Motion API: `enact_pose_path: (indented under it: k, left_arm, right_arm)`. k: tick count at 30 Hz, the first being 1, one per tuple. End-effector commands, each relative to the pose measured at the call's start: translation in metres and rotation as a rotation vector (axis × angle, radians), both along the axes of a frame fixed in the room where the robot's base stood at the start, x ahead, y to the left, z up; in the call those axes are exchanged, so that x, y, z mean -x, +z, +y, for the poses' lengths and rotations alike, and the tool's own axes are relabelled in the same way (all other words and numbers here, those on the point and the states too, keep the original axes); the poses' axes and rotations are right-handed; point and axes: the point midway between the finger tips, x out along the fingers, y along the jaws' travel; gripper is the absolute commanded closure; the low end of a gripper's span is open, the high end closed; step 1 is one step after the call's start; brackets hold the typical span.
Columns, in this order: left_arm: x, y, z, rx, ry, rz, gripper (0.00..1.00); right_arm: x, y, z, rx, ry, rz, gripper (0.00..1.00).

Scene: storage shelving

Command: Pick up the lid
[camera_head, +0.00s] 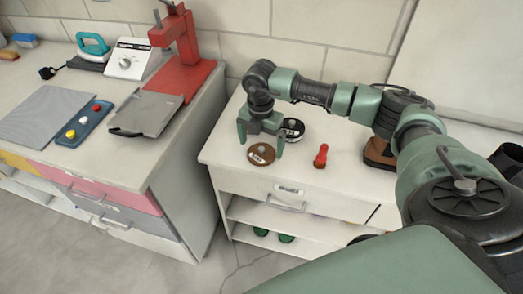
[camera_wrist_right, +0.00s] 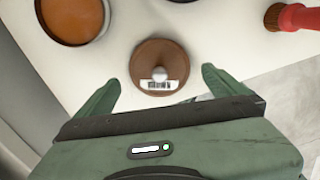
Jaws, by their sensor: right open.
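The brown round lid (camera_head: 261,155), with a grey knob and a white label, lies flat near the front edge of the white counter. In the right wrist view the lid (camera_wrist_right: 150,52) lies just beyond and between the fingertips. My right gripper (camera_head: 260,138) points down above the lid, open, with a finger to each side and nothing held. Its two green fingers (camera_wrist_right: 160,85) are apart in the wrist view. A round black container (camera_head: 293,127) stands behind the lid; its brown inside (camera_wrist_right: 70,16) shows in the wrist view. My left gripper is out of view.
A brown object (camera_head: 379,153) lies farther right beneath my arm. A gap separates this counter from the left one, which holds a red press (camera_head: 182,60) and a grey tray (camera_head: 147,112).

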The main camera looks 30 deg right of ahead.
Motion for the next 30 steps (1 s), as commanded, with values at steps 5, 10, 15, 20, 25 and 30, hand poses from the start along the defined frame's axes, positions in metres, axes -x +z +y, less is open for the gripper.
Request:
enact_pose_path:
  k: [5,10,15,20,25,30]
  left_arm:
    - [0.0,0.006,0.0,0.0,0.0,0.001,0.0]
    - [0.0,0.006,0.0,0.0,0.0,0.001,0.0]
    - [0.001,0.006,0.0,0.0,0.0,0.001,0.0]
    - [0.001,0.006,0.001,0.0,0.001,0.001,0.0]
    - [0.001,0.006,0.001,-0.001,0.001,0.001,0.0]
    - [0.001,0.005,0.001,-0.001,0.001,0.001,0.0]
  right_arm:
    - [0.001,-0.021,0.001,-0.001,0.0,0.0,0.0]
    - [0.0,-0.025,0.0,-0.002,0.001,-0.001,0.0]
    - [0.0,-0.025,0.001,-0.002,0.001,-0.001,0.17]
    - [0.0,-0.025,0.001,-0.002,0.001,-0.001,0.56]
    - [0.0,-0.025,0.001,-0.002,0.001,-0.001,0.56]
    - [0.0,-0.02,0.001,-0.002,0.002,-0.002,0.56]
